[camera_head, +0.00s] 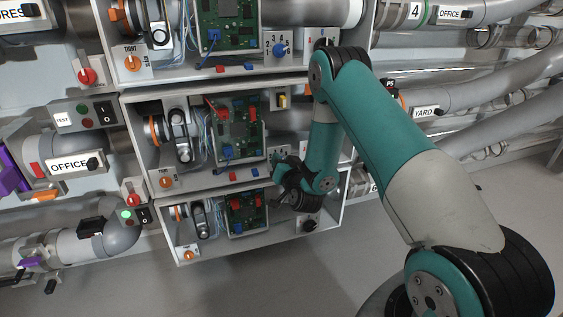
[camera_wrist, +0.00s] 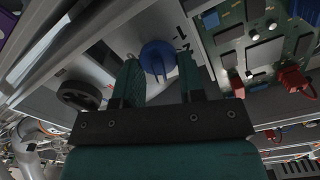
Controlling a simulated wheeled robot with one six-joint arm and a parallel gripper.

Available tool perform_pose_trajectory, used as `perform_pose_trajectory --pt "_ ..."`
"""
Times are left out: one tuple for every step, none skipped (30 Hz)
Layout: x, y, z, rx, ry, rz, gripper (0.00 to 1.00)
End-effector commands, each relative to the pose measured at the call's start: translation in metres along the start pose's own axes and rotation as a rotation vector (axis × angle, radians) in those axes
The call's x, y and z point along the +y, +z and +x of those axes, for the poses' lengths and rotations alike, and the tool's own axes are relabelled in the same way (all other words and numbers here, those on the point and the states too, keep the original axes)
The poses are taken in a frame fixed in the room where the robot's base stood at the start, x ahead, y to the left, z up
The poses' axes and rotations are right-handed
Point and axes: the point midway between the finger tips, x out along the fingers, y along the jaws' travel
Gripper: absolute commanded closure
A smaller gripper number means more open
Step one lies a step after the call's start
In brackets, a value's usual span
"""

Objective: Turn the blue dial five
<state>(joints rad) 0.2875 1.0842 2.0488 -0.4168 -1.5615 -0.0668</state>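A round blue dial (camera_wrist: 157,57) with a small pointer sits on a grey panel in the wrist view, with printed numbers beside it. My gripper (camera_wrist: 160,66) is open, with its two green fingers apart on either side of the dial. I cannot tell whether either finger touches it. In the head view my gripper (camera_head: 280,172) is at the right part of the middle box (camera_head: 205,183), and it and my arm hide the panel there. Another blue dial (camera_head: 281,51) shows on the upper box, with numbers around it.
A circuit board (camera_wrist: 262,45) with red connectors (camera_wrist: 293,80) is right of the gripper in the wrist view, and a black knob (camera_wrist: 81,96) is at left. The lower box (camera_head: 265,250) lies just below the gripper. Open floor (camera_head: 240,295) is in front.

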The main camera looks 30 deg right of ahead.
Motion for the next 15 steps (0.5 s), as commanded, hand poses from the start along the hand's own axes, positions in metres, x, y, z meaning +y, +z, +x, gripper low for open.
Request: perform_pose_trajectory --pt "0.0005 -0.0001 -0.0001 0.000 0.001 -0.001 0.78" --pt "0.0004 0.0000 -0.0001 0.000 0.001 -0.001 0.85" --pt "0.0004 0.0000 -0.0001 0.000 0.001 -0.001 0.88" --pt "0.0003 0.0001 -0.0001 0.000 0.001 -0.002 0.88" --pt "0.0003 0.0002 -0.0002 0.000 0.001 -0.002 0.88" --pt "0.0002 0.0003 -0.0002 0.000 0.001 -0.001 0.88" --pt "0.0002 0.0004 -0.0002 0.000 0.001 0.000 0.88" --pt "0.0002 0.0006 -0.0002 0.000 0.000 0.003 0.88" --pt "0.0002 0.0008 -0.0002 0.000 0.000 0.008 0.88" --pt "0.0003 0.0010 -0.0003 0.000 0.000 0.013 0.88" --pt "0.0003 0.0012 -0.0003 0.000 0.000 0.020 0.88" --pt "0.0004 0.0016 -0.0003 0.000 0.000 0.031 0.88" --pt "0.0005 0.0019 -0.0004 0.000 0.000 0.041 0.88" --pt "0.0007 0.0022 -0.0004 0.000 0.000 0.054 0.88" --pt "0.0009 0.0027 -0.0005 -0.001 0.000 0.073 0.88"
